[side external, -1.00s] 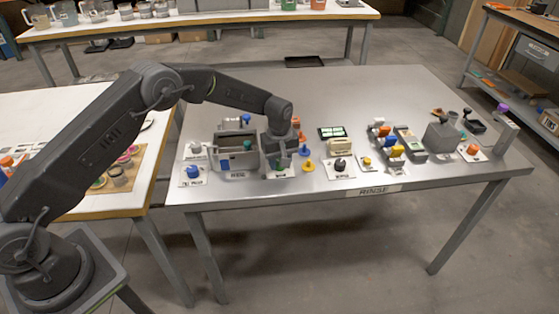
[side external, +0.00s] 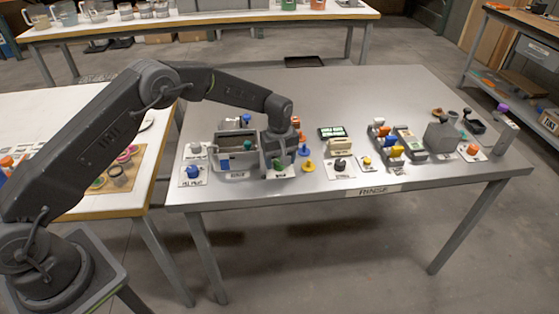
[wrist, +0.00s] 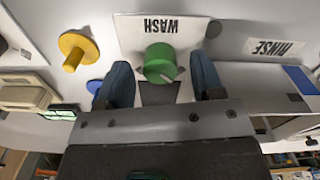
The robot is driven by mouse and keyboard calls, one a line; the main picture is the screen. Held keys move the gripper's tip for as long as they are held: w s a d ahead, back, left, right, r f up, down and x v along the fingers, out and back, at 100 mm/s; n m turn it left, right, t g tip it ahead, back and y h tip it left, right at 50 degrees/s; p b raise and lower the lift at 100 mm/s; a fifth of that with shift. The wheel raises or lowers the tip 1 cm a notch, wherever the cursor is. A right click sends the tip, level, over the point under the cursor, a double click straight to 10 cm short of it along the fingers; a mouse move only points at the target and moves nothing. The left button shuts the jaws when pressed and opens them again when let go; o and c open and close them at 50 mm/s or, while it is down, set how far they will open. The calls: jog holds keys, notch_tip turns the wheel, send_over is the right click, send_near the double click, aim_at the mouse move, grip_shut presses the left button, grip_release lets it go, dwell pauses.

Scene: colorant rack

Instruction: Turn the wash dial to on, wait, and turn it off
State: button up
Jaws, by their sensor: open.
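The green wash dial (wrist: 159,62) sits on a white plate (wrist: 135,32) marked WASH, which appears upside down in the wrist view. A pale pointer mark shows on the dial's edge near my gripper. My gripper (wrist: 163,80) is open, with one blue-grey finger on each side of the dial. I see gaps between the fingers and the dial, so it is not clamped. In the side view the dial (side external: 278,163) shows green just below my gripper, at the front of the steel table.
A grey bin (side external: 235,165) stands left of the dial. A yellow peg (wrist: 77,49) and a blue one (side external: 304,151) stand close by on the right in the side view. A small display (side external: 331,132) with lit green marks lies further right. The table's front edge is near.

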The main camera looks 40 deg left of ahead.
notch_tip(320, 180, up, 13)
dwell(0.3)
jog(key=shift+r, duration=0.1)
jog(key=s+a+r+m+t, duration=0.1)
jog(key=s+r+m+t, duration=0.3)
jog(key=s+r, duration=1.15)
jog(key=s+a+m+t, duration=0.1)
jog(key=s+m, duration=0.6)
jog(key=s, duration=1.4)
jog(key=shift+f+t, duration=0.3)
